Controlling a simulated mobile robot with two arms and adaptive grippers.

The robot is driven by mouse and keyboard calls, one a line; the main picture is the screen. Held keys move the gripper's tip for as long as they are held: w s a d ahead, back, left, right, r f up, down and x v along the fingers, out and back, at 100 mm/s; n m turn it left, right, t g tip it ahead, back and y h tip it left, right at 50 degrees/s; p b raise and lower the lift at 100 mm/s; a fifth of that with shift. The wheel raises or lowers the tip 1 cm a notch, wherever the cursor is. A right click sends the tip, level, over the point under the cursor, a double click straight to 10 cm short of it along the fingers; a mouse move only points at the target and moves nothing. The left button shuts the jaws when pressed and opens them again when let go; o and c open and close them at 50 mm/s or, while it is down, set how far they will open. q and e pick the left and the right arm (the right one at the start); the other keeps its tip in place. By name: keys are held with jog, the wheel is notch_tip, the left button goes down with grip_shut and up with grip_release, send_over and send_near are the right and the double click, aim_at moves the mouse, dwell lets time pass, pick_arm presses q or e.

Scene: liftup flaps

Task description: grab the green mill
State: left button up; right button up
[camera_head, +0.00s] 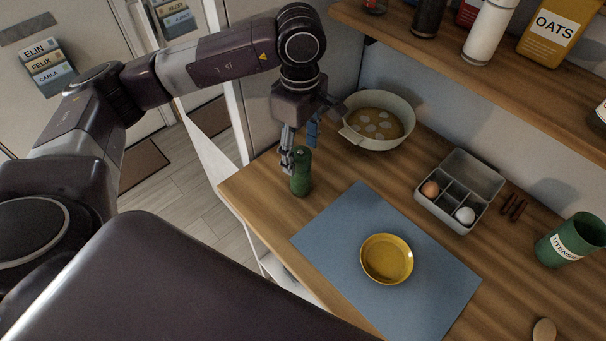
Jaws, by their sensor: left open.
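The green mill (301,181) stands upright on the wooden counter near its left end. My left gripper (299,150) is open and points down at the mill's top. One finger shows at the mill's left side and another part with a blue face shows behind and above it. I cannot tell whether the fingers touch the mill. My right gripper is not in view.
A pale bowl (398,107) stands close behind the mill. A blue mat (335,229) with a yellow dish (386,259) lies to the right. A grey compartment box (474,179) holds eggs. A green utensil pot (577,232) stands far right; a shelf (470,78) overhangs the back.

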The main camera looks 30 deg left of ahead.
aim_at(301, 171)
pick_arm(q)
notch_tip(301, 171, down, 7)
jog(key=p, duration=0.3)
jog(key=shift+f, duration=0.3)
jog(key=shift+c, duration=0.7)
jog(key=c, duration=1.2)
jog(key=shift+r, duration=0.1)
jog(key=shift+c, duration=0.2)
